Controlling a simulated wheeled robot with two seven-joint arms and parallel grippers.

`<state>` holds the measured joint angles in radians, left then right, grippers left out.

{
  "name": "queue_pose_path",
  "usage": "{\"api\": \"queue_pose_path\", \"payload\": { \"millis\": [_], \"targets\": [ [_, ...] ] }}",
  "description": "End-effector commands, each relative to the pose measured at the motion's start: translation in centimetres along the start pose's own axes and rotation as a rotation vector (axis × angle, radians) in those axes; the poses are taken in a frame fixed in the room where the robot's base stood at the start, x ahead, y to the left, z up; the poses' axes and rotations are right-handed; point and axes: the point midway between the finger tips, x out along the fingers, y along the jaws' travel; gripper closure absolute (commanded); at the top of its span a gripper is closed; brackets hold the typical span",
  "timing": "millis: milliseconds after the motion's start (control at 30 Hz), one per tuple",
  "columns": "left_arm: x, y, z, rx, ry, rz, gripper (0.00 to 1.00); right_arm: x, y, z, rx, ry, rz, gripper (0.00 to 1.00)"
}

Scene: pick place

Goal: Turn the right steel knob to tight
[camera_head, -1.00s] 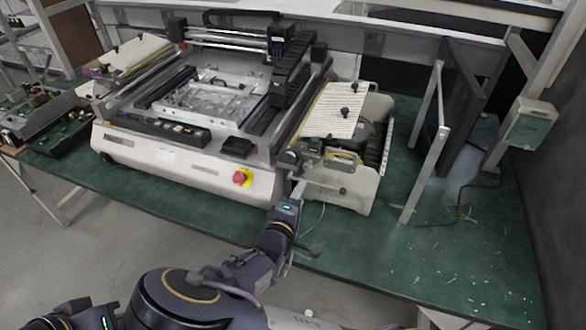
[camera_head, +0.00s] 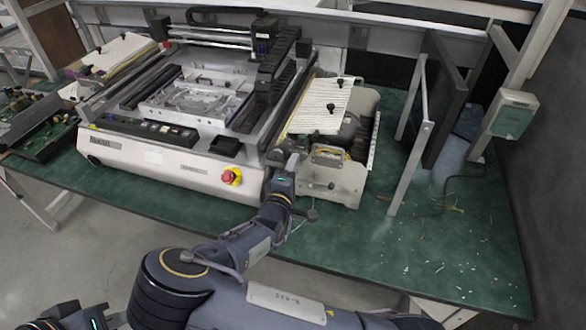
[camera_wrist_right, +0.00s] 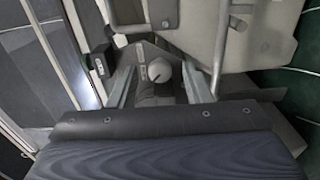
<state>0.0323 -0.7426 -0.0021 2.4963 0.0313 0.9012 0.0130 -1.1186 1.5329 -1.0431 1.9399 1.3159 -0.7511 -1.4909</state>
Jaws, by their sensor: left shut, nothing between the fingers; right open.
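A round, pale metal knob (camera_wrist_right: 160,71) with a dark slot mark shows in the right wrist view, between the two fingers of my right gripper (camera_wrist_right: 159,88). The fingers are apart, one on each side of it; I cannot tell whether they touch it. In the head view my right gripper (camera_head: 293,162) is at the front right corner of the white machine (camera_head: 180,172), and the knob is hidden there. Only part of my left gripper (camera_head: 112,319) shows at the bottom left edge, away from the machine; its fingertips are hardly visible.
A metal frame post (camera_head: 410,165) stands further right.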

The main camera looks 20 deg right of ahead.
Motion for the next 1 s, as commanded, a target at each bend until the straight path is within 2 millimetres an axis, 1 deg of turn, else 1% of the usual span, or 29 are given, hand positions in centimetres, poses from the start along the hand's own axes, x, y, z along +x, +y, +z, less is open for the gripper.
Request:
{"api": "queue_pose_path", "payload": {
  "millis": [33,367,467,533,733,800,867,1000],
  "targets": [
    [0.0,0.0,0.0,0.000,0.000,0.000,1.00,0.0,0.0,0.0,0.000,0.000,0.000,0.56],
    [0.0,0.0,0.0,0.000,0.000,0.000,1.00,0.0,0.0,0.0,0.001,0.000,0.000,0.99],
    [0.2,-0.1,0.1,0.000,0.000,0.000,1.00,0.0,-0.1,0.0,0.017,-0.001,-0.001,0.99],
    [0.9,-0.4,0.5,0.000,0.000,0.000,1.00,0.0,-0.4,0.0,0.073,-0.002,-0.001,0.99],
    [3.0,-1.4,1.5,0.000,0.000,0.000,1.00,0.0,-0.5,0.1,0.360,-0.003,-0.001,0.99],
    [3.3,-1.5,1.7,0.000,0.000,0.000,1.00,0.0,-0.4,0.1,0.437,-0.002,-0.002,0.99],
    [3.4,-1.6,1.7,0.000,0.000,0.000,1.00,0.0,-0.3,0.0,0.479,-0.002,-0.001,0.99],
    [3.3,-1.5,1.7,0.000,0.000,0.000,1.00,-0.1,-0.1,0.0,0.502,-0.001,-0.002,0.99]
  ]
}}
